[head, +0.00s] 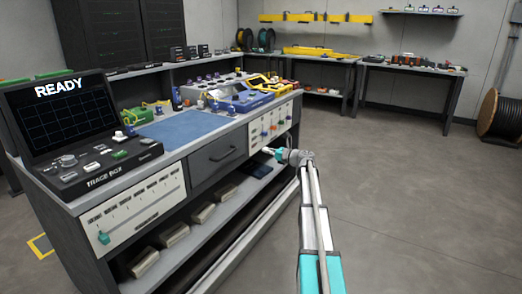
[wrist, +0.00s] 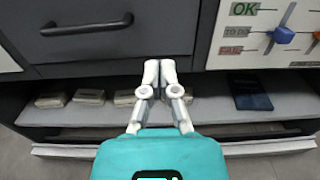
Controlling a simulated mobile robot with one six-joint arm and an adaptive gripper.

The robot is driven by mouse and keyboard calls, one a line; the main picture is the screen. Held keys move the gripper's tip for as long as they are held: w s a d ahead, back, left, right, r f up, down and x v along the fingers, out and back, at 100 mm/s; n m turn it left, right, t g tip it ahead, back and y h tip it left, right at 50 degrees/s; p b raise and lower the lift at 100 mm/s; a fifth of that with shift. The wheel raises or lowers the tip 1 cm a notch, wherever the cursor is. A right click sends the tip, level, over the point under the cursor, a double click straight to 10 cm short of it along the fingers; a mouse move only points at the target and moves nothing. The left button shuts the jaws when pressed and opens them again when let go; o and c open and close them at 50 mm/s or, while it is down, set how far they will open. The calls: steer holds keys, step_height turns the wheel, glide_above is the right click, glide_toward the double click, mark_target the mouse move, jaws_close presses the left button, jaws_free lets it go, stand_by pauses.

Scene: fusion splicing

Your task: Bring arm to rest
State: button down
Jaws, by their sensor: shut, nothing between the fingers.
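My arm reaches forward in the head view, beside the front of the workbench (head: 221,133). My gripper shows in the wrist view (wrist: 160,66), with its two fingers together and nothing between them. The fingertips appear in front of the bench, near the gap between the drawer (wrist: 115,30) and the lower shelf (wrist: 215,110). I cannot tell how far they are from it.
The trace box (head: 85,155) reads READY on the bench's left end. A blue mat (head: 178,131) lies beside it. Pale blocks (head: 173,235) and a dark blue flat item (wrist: 250,93) lie on the shelf. The floor (head: 400,205) on the right is clear. A cable reel (head: 502,115) stands far right.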

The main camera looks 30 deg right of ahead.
stand_by(0.6)
steer(key=s+a+f+n+g, duration=0.3)
steer(key=s+a+f+n, duration=0.15)
steer(key=a, duration=0.55)
steer(key=s+a+f+n+g+h+p, duration=0.1)
steer(key=s+a+f+n+g, duration=0.35)
steer(key=a, duration=0.55)
steer(key=s+a+f+n+g, duration=0.3)
steer(key=s+a+n, duration=0.3)
steer(key=a, duration=0.5)
steer(key=s+a+f+n+g+h, duration=0.2)
steer(key=s+a+n+g+h, duration=0.15)
steer(key=s+n, duration=0.6)
steer(key=s+a+f+n+g+h, duration=0.2)
steer(key=s+a+f+n+h, duration=0.25)
steer(key=s, duration=0.85)
step_height(320, 180, up, 40)
steer(key=n+p, duration=0.1)
steer(key=p, duration=3.8)
steer(key=shift+w+a, duration=0.25)
steer(key=shift+w, duration=0.2)
steer(key=shift+f, duration=0.1)
